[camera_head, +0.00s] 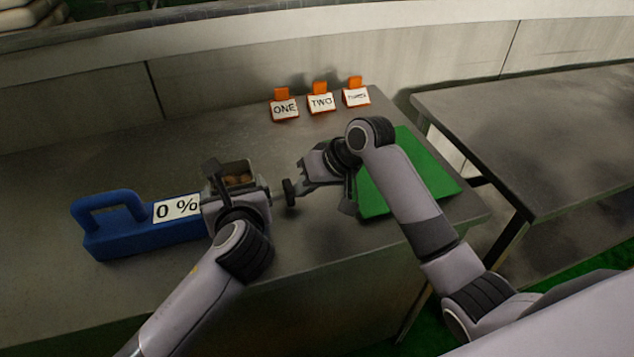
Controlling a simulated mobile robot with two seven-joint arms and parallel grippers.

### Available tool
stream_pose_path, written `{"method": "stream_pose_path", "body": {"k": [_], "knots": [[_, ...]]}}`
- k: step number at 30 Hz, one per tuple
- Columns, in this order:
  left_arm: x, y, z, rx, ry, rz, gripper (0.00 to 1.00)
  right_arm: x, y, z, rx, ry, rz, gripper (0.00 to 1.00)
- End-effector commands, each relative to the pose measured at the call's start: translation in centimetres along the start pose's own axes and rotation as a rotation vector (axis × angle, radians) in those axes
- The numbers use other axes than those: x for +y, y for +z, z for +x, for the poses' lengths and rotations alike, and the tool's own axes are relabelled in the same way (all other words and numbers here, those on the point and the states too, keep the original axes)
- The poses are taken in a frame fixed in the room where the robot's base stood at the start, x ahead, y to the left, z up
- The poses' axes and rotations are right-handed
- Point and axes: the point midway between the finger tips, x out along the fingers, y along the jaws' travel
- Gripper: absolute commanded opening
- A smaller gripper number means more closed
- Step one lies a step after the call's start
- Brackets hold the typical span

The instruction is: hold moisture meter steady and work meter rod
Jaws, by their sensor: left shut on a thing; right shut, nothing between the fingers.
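The moisture meter (130,230) lies on the grey table, with a blue body, a loop handle at its left end and a white label reading "0 %". At its right end is an open-topped grey box (258,206) with brown bits inside. The meter rod (289,193) sticks out to the right of the box and ends in a dark knob. My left gripper (222,185) is shut on the meter at the box end, and its arm hides part of the box. My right gripper (304,182) is shut and empty, just right of the knob; I cannot tell whether they touch.
Three orange holders with white cards stand at the back: ONE (284,108), TWO (320,102) and a third (356,97), blurred. A green mat (425,170) lies at the right end of the table, partly behind my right arm. Another table (540,120) stands further right, across a gap.

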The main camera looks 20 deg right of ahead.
Motion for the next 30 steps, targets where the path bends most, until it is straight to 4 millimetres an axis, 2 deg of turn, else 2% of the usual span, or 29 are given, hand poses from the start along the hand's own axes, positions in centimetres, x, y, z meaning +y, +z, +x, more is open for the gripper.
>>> {"method": "stream_pose_path", "body": {"k": [1, 4, 13, 17, 23, 30], "knots": [[0.0, -1.2, 0.1, 0.023, 0.002, 0.011, 0.27, -1.1, 0.1, 0.6, -0.003, -0.008, -0.003, 0.00], [0.0, -1.2, 0.1, 0.022, 0.002, 0.011, 0.27, -1.9, 0.1, 1.0, -0.001, -0.008, -0.003, 0.00], [0.0, -1.1, 0.1, 0.022, 0.000, 0.012, 0.27, -1.9, 0.2, 0.9, -0.002, -0.011, -0.003, 0.00], [0.0, -1.1, 0.1, 0.022, 0.000, 0.012, 0.27, -1.1, 0.2, 0.6, -0.001, -0.007, -0.001, 0.00], [0.0, -1.1, 0.1, 0.022, 0.001, 0.011, 0.27, 2.4, 0.2, -1.4, 0.003, 0.001, 0.001, 0.00], [0.0, -1.1, 0.1, 0.022, 0.002, 0.010, 0.27, 2.0, 0.1, -6.9, 0.007, 0.000, -0.004, 0.00]]}}
